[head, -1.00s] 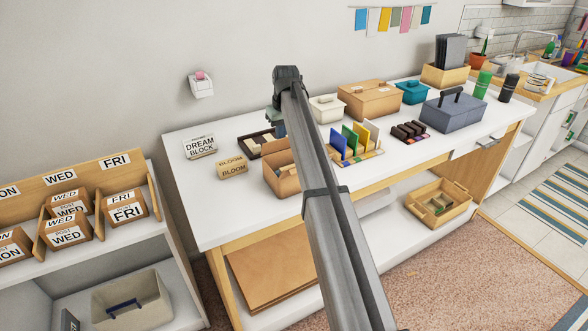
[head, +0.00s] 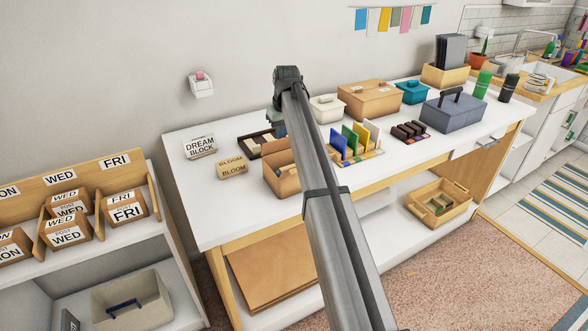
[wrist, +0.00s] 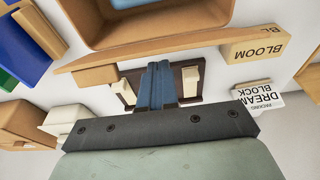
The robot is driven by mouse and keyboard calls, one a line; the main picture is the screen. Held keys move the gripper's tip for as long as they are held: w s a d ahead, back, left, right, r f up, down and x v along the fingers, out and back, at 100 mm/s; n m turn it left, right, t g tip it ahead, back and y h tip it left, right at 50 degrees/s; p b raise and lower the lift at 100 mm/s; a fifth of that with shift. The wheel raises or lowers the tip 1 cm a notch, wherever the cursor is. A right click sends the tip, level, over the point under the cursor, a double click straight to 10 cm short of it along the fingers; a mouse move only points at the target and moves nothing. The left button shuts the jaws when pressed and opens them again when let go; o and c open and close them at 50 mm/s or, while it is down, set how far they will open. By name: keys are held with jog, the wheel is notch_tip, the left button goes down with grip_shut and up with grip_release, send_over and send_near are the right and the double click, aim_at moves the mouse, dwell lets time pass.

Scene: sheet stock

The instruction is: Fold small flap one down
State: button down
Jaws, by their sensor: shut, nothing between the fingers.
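An open cardboard box (head: 284,180) stands on the white table, its right part hidden behind my arm in the head view. In the wrist view the box (wrist: 118,45) fills the top, with a long brown flap (wrist: 88,62) along its near edge. My gripper (wrist: 160,68) is shut and empty, its blue fingers pointing at this flap; I cannot tell whether they touch it. In the head view my gripper (head: 279,130) is behind the box, partly hidden by the arm. Which flap is small flap one is not marked.
A dark tray with pale blocks (wrist: 190,80) lies below the fingers. Beside it are the BLOOM block (head: 232,167) and DREAM BLOCK box (head: 200,146). Upright coloured panels (head: 351,143) and a white lidded box (head: 326,108) stand right of the arm. The table's front left is clear.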

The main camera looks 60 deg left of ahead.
aim_at(287, 140)
jog(key=shift+d, duration=1.85)
jog(key=shift+a+r, duration=0.1)
jog(key=shift+r, duration=3.9)
